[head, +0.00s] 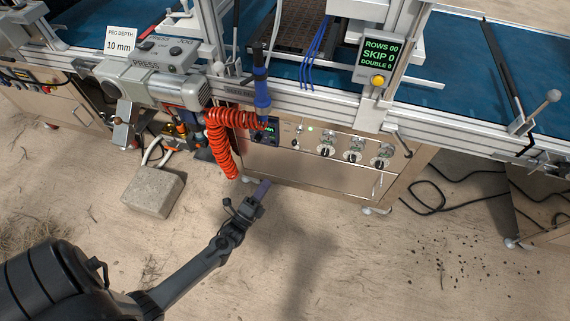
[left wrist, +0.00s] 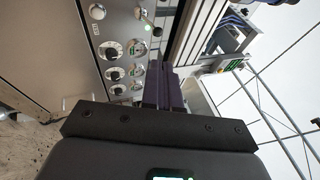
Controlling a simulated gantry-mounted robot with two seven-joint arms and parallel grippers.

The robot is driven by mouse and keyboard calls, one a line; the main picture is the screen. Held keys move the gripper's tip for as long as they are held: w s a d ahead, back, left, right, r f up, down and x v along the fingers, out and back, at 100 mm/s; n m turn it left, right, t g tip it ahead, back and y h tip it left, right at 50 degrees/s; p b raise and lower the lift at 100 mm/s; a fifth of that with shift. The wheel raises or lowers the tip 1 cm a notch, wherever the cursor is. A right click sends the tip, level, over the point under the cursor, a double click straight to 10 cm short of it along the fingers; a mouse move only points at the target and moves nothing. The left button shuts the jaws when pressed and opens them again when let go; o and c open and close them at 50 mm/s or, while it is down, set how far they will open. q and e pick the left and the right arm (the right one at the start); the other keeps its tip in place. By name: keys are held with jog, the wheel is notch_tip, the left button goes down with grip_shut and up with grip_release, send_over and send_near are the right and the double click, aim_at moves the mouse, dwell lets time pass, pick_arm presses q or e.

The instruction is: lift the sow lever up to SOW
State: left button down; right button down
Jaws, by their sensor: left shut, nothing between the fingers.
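The sow lever appears to be the small silver lever (head: 297,131) on the front panel of the seeder, left of the row of dials and beside a green lamp. Its ball knob (left wrist: 157,31) shows at the top of the left wrist view. I cannot tell exactly how far it is tilted. My left gripper (head: 263,187) is in front of and below the panel, apart from the lever. Its fingers are shut with nothing between them; they also show in the left wrist view (left wrist: 162,85). My right gripper is in neither view.
Several dials (head: 354,156) sit right of the lever on the panel. A coiled red hose (head: 218,140) and a blue-handled tool (head: 261,90) hang at its left. A concrete block (head: 153,191) lies on the floor. A display (head: 380,55) stands above. Open floor surrounds my left arm.

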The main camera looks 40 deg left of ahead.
pick_arm(q)
jog(key=b, duration=0.5)
send_near(293, 141)
jog(key=w, duration=0.6)
jog(key=shift+s+a+r, duration=0.15)
jog(key=shift+a+r, duration=0.15)
jog(key=shift+r, duration=0.2)
jog(key=r+n+g+p, duration=0.1)
jog(key=r+g+p, duration=0.1)
jog(key=p, duration=0.6)
